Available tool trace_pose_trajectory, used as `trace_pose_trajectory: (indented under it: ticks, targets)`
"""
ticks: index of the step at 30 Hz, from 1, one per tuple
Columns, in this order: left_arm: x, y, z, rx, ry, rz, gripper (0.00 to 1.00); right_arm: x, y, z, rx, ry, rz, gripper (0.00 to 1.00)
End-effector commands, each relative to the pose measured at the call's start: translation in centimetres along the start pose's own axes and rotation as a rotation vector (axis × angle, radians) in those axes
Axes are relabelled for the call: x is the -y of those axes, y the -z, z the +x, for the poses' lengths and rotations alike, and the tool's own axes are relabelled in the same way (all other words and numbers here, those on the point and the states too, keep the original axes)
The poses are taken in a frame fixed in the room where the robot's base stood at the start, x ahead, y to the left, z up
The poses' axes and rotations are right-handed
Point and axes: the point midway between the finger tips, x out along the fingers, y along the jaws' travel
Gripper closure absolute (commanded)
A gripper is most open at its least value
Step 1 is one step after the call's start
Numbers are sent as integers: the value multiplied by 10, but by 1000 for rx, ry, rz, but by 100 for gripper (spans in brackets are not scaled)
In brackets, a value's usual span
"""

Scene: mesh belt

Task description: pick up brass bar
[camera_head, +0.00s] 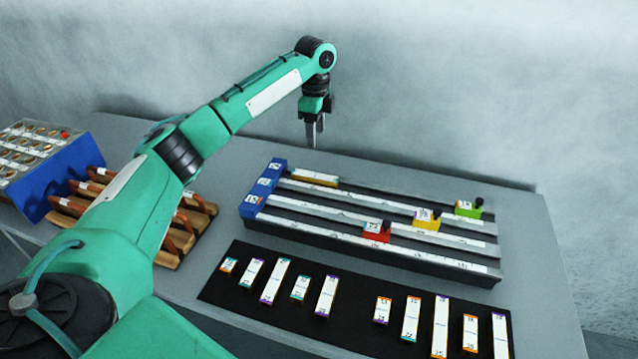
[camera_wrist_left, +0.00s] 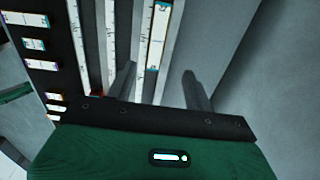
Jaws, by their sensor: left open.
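A brass bar (camera_head: 315,178) with a pale label on top lies in the far channel of the slotted rack, close to its blue end block. My left gripper (camera_head: 312,133) hangs above and behind that end of the rack, pointing down, apart from the bar. In the left wrist view its two fingers (camera_wrist_left: 160,88) stand wide apart with nothing between them. A long white-labelled bar (camera_wrist_left: 159,35) shows there beyond the gap between the fingers and looks like the same bar. My right gripper is not in view.
The rack's blue end block (camera_head: 263,188) is at left. Red (camera_head: 376,231), yellow (camera_head: 427,219) and green (camera_head: 468,209) sliders sit toward its right. A black mat (camera_head: 345,300) with several labelled bars lies in front. A wooden rack (camera_head: 205,210) and blue box (camera_head: 60,178) stand left.

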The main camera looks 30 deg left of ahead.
Motion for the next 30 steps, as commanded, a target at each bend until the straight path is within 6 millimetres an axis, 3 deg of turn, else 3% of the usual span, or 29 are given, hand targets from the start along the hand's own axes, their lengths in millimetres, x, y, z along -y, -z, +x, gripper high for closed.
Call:
trace_pose_trajectory:
  ticks: [12,20,30]
  targets:
    - [-1,0,72,1,-3,0,47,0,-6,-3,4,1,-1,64]
    - [-2,0,91,2,-2,0,47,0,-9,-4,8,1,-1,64]
    - [-4,1,135,1,-1,1,47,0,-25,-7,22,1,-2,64]
